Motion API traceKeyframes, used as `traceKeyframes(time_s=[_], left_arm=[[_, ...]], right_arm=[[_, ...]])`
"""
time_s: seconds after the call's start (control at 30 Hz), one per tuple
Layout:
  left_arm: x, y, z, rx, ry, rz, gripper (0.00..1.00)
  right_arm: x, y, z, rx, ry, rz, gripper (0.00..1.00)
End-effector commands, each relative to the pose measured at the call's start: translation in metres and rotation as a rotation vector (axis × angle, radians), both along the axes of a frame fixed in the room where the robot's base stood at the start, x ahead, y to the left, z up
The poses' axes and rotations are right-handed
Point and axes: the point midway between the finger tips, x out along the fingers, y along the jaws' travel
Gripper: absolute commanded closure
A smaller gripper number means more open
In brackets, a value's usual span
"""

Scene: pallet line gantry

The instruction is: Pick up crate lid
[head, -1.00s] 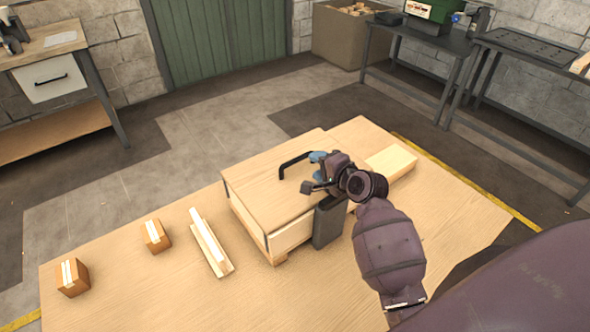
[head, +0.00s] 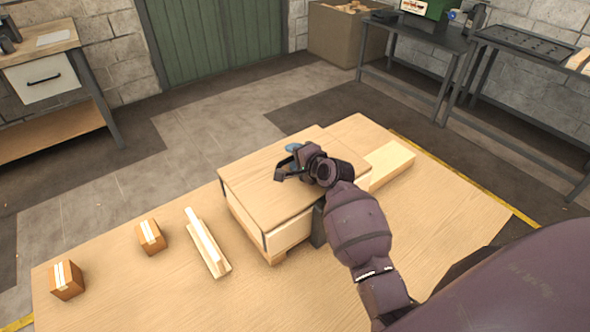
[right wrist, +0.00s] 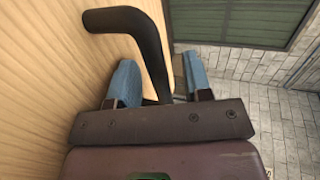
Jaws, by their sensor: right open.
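The crate lid (head: 245,182) is a flat wooden panel on top of a wooden crate (head: 288,236) on the pallet-like board. Its black bent handle (right wrist: 152,48) shows in the right wrist view, standing out from the lid. My right gripper (head: 288,161) is above the lid at the handle, mostly hiding it in the head view. In the right wrist view its blue-padded fingers (right wrist: 158,85) are open, one on each side of the handle bar. Gaps show between bar and pads. My left gripper is not in view.
Two small taped boxes (head: 151,236) (head: 66,280) and wooden strips (head: 207,246) lie left of the crate. A pale wood block (head: 390,163) is to its right. A dark grey block (head: 318,226) is against the crate's near side. Workbenches stand behind.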

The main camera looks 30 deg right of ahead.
Motion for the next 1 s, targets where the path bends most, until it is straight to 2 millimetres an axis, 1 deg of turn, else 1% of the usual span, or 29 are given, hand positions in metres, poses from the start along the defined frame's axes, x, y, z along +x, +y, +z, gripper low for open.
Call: traceKeyframes(time_s=[0.07,0.1,0.27,0.3,0.37,0.4,0.77,0.87,1.0], left_arm=[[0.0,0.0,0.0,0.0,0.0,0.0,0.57],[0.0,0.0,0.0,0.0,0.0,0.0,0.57],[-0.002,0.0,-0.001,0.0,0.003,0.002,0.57],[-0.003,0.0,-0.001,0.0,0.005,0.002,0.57],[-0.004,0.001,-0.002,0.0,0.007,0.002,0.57],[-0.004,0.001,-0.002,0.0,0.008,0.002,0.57],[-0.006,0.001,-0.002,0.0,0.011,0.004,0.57],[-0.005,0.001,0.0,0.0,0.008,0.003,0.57],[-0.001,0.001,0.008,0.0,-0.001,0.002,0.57]], right_arm=[[0.0,0.0,0.0,0.0,0.0,0.0,0.54],[0.0,0.0,0.0,0.0,0.0,0.0,0.58],[0.0,0.0,0.0,0.0,0.0,0.0,0.82],[0.0,0.0,0.0,0.0,0.0,0.0,0.88],[0.0,0.0,0.0,0.0,0.0,0.0,0.97],[-0.001,0.0,0.0,0.0,0.0,0.0,1.0],[0.0,0.0,0.002,0.0,-0.002,0.0,1.0],[0.0,0.0,0.008,0.0,-0.004,0.0,1.0],[0.001,0.0,0.028,0.0,-0.007,0.0,1.0]])
